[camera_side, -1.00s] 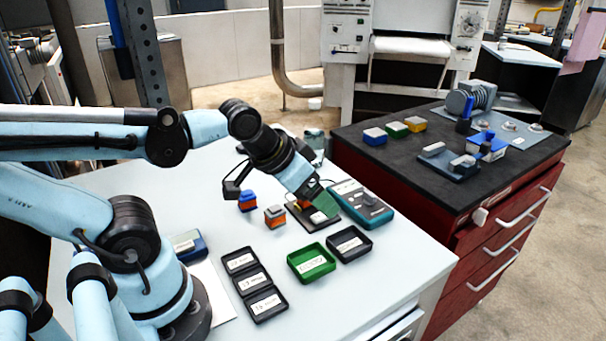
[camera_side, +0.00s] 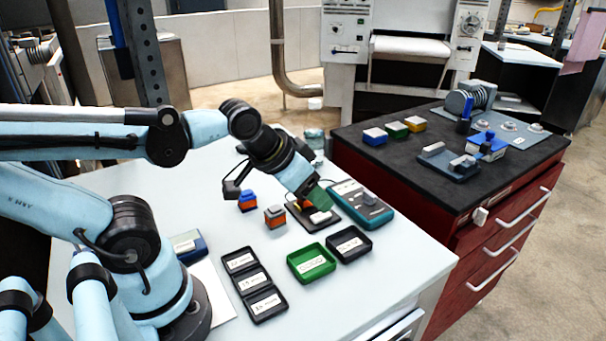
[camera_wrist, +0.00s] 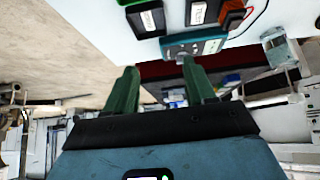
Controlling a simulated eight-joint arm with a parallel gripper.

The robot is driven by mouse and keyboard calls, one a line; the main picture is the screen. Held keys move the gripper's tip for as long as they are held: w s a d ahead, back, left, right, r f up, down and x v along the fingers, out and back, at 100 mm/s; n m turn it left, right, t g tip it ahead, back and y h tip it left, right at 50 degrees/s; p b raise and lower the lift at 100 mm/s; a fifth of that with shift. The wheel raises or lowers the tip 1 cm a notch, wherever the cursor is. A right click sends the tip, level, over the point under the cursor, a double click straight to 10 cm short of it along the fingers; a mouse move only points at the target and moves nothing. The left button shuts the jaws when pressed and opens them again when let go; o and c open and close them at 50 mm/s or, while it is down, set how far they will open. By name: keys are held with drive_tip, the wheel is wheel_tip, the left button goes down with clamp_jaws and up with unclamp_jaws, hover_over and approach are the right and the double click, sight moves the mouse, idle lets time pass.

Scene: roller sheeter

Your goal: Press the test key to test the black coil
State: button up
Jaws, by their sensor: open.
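My gripper (camera_side: 320,203) points down above a black test plate (camera_side: 333,221) on the white table. Its two green fingers stand apart and empty in the wrist view (camera_wrist: 159,66). The plate carries a pale, key-like pad (camera_side: 320,217) and an orange-red block, probably a coil (camera_side: 294,207); the fingers partly cover them. The pad (camera_wrist: 198,12) and the block (camera_wrist: 232,18) also show in the wrist view. I cannot tell whether a fingertip touches the pad, nor which coil is black. A teal meter (camera_side: 372,212) lies right of the plate.
A blue-orange block (camera_side: 247,202) and an orange-grey block (camera_side: 275,217) stand left of the plate. A green tray (camera_side: 311,264), a black tray (camera_side: 349,245) and a three-part black tray (camera_side: 254,285) lie nearer. A dark-topped red cabinet (camera_side: 400,160) stands right.

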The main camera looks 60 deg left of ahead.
clamp_jaws()
idle(1.3)
